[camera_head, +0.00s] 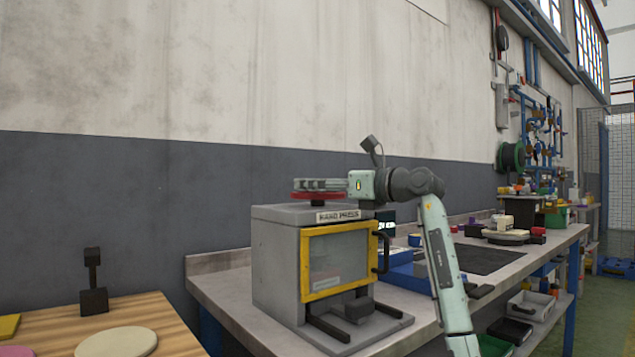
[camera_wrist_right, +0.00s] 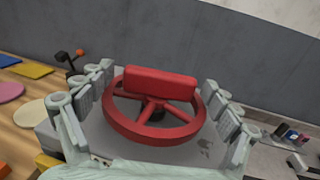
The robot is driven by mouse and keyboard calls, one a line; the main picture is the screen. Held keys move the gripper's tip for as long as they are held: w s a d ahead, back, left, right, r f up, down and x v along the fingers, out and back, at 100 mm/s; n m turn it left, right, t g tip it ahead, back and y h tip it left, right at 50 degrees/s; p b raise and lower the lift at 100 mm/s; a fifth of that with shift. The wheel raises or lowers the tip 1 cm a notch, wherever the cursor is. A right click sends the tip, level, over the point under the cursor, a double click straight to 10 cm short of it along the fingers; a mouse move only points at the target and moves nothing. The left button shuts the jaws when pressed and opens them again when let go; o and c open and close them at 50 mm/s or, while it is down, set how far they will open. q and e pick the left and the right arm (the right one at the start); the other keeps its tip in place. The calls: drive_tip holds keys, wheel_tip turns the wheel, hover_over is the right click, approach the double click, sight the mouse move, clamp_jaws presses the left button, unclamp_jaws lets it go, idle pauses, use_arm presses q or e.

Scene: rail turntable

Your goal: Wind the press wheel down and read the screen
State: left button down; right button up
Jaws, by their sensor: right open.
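The hand press (camera_head: 275,260) is a grey box on the bench with a yellow-framed window door and a "HAND PRESS" label. Its red wheel (camera_head: 318,196) lies flat on top, mostly hidden under my right gripper in the head view. My right gripper (camera_head: 320,185) is level just above it. In the right wrist view the spoked red wheel (camera_wrist_right: 150,125), with a raised red block across its rim, sits between the spread fingers of the open gripper (camera_wrist_right: 157,80). A small dark screen (camera_head: 387,223) with faint cyan marks shows behind the press, partly hidden by my arm. My left gripper is out of view.
A wooden table (camera_head: 150,310) with coloured discs and a dark upright post (camera_head: 93,285) stands at left. The bench (camera_head: 215,285) continues right with a blue box (camera_head: 405,275), a dark mat (camera_head: 480,258) and other items. A wall stands close behind.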

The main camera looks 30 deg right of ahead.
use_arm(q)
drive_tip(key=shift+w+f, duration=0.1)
use_arm(e)
drive_tip(key=shift+w+a, duration=0.1)
drive_tip(key=shift+w, duration=0.25)
drive_tip(key=c, duration=1.2)
drive_tip(key=shift+m+h, duration=0.3)
drive_tip(key=shift+h, duration=0.1)
drive_tip(key=shift+m+h, duration=0.3)
drive_tip(key=shift+h, duration=0.5)
drive_tip(key=o, duration=1.2)
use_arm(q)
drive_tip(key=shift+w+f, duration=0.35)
